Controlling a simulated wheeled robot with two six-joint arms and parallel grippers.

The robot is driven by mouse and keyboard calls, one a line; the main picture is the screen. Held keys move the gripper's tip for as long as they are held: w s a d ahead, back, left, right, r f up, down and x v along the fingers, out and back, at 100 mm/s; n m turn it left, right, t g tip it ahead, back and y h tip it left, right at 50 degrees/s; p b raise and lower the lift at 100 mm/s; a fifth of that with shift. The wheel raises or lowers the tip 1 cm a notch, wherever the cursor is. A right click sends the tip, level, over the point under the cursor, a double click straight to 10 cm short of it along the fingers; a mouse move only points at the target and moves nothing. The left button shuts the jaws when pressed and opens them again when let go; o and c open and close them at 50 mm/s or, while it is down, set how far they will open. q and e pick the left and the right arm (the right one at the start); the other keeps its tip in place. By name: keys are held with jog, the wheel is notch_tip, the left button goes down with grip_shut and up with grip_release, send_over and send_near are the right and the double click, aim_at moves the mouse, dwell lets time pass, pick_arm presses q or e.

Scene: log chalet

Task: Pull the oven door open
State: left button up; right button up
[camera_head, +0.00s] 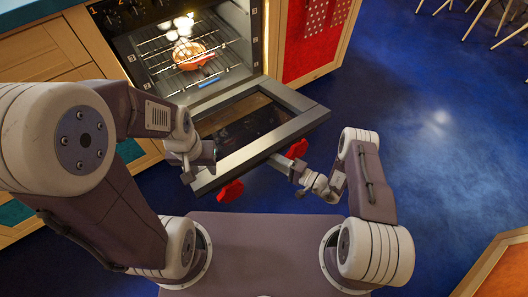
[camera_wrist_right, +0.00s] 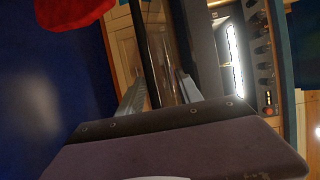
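The oven (camera_head: 190,60) stands at the top centre of the head view, its cavity exposed. Its oven door (camera_head: 262,140) is swung down and outward, a dark glass pane in a grey frame. My right gripper (camera_head: 276,160) is at the door's outer edge, right of its middle. In the right wrist view its two fingers (camera_wrist_right: 158,92) are apart, with the dark door pane (camera_wrist_right: 158,45) seen beyond and between them. Contact with the door is unclear. My left gripper (camera_head: 200,156) is by the door's left side; its fingertips are hard to make out.
Red pieces (camera_head: 230,190) (camera_head: 297,148) show at the door's outer edge. A dish (camera_head: 190,57) sits on the oven rack. Wooden cabinets (camera_head: 45,52) stand left, and a red-panelled cabinet (camera_head: 312,45) stands right.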

jog(key=v, duration=0.3)
jog(key=shift+p, duration=0.3)
jog(key=p+v, duration=0.1)
jog(key=v, duration=0.9)
jog(key=shift+s+r+p, duration=0.15)
jog(key=shift+p, duration=0.15)
jog(key=shift+d, duration=0.1)
dwell(0.6)
